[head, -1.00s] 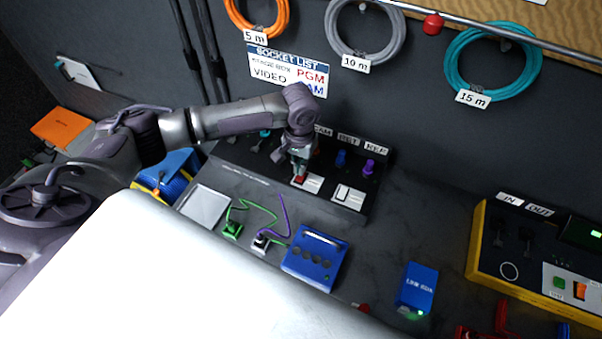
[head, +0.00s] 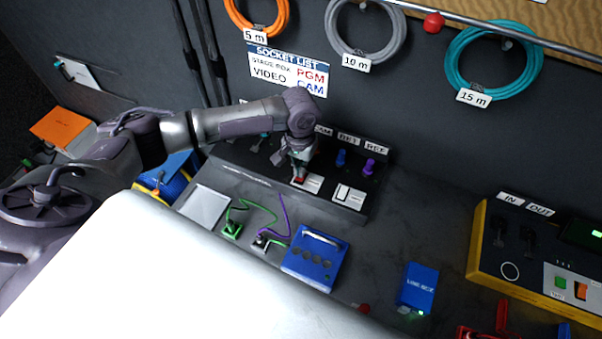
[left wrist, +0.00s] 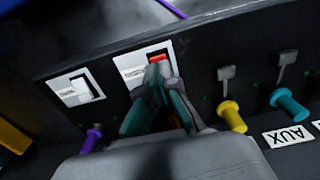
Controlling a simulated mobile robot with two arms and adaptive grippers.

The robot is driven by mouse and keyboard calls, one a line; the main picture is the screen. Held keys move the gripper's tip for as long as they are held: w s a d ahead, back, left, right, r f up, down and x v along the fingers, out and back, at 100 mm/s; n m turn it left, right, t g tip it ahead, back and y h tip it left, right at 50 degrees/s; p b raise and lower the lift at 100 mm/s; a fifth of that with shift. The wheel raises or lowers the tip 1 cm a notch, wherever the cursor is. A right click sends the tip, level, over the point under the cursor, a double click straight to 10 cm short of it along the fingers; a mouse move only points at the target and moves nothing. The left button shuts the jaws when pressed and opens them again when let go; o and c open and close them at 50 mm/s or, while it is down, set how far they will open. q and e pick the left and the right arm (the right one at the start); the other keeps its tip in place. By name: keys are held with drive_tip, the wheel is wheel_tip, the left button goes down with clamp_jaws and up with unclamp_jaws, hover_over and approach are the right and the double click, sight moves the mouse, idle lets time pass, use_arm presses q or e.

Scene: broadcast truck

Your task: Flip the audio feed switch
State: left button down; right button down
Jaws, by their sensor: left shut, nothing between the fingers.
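A panel switch with a red rocker on a white plate (head: 313,183) sits on the front of the black socket panel (head: 260,178). My left gripper (head: 298,181) is shut and empty, its fingertips at the red rocker. In the left wrist view the closed fingertips (left wrist: 157,72) lie over the lower part of the red rocker (left wrist: 160,58); whether they touch it I cannot tell. A second switch (head: 349,194), with a white rocker, sits to the right; it also shows in the left wrist view (left wrist: 80,88). Which switch is the audio feed is not readable. My right gripper is not in view.
Blue and purple plugs (head: 369,167) stand behind the switches. A yellow plug (left wrist: 232,116) and a teal plug (left wrist: 289,103) sit near the gripper. A blue box (head: 315,258) with a handle and green and purple cables lie in front. A blue line box (head: 418,288) stands right.

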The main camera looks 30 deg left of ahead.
use_arm(q)
drive_tip(key=shift+s+f+b, duration=0.1)
drive_tip(key=shift+f+b, duration=0.2)
drive_tip(key=shift+f, duration=0.65)
drive_tip(key=shift+r, duration=0.1)
idle(0.4)
drive_tip(key=shift+r+p, duration=0.75)
drive_tip(key=shift+p, duration=0.4)
wheel_tip(320, 180, up, 6)
drive_tip(key=p, duration=0.6)
drive_tip(key=shift+f, duration=0.35)
